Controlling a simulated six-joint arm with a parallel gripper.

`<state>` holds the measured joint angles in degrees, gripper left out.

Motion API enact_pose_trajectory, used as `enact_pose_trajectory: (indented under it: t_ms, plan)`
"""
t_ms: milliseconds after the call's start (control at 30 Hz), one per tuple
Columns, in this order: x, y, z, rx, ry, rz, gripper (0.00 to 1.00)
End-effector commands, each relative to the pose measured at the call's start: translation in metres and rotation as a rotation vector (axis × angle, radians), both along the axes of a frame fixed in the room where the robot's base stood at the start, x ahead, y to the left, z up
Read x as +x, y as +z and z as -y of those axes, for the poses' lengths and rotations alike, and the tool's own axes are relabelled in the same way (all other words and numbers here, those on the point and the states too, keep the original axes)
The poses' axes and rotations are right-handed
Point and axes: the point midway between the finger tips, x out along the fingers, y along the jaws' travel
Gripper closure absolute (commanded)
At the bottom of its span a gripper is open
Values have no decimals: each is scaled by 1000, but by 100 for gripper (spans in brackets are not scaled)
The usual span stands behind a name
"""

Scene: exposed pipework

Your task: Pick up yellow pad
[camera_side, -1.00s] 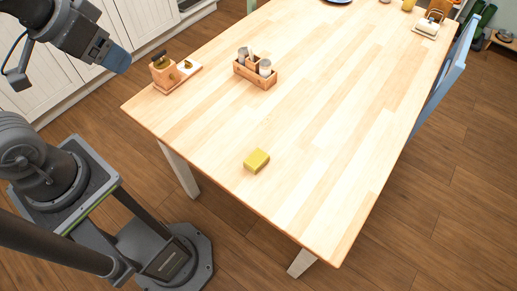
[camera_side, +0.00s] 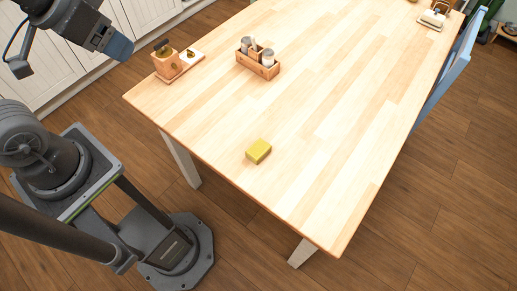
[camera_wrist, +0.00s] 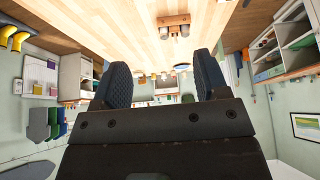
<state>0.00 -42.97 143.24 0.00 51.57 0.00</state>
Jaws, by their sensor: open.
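The yellow pad (camera_side: 259,151) lies flat on the wooden table (camera_side: 330,110), near its front edge in the side view. My gripper (camera_side: 122,48) is at the upper left of the side view, off the table's left end and well apart from the pad. In the wrist view my gripper's two dark fingers (camera_wrist: 162,85) stand apart with nothing between them. The pad does not show in the wrist view.
A wooden caddy with shakers (camera_side: 258,63) and a wooden board with a small wooden container (camera_side: 170,66) stand at the table's left end. A blue chair (camera_side: 447,75) is at the right. The table around the pad is clear.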

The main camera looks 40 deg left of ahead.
Motion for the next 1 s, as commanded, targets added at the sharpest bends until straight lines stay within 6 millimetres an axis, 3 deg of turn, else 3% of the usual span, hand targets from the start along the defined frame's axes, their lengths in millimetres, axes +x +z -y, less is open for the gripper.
enact_pose_trajectory:
  t_ms: [267, 567, 767, 1000]
  plan:
    - [0, 0, 0, 0, 0, 0, 5]
    - [3, 0, 2, 7, -20, -8, 4]
    - [35, -6, 18, 78, -230, -80, 4]
    - [92, -37, 62, 201, -645, -193, 4]
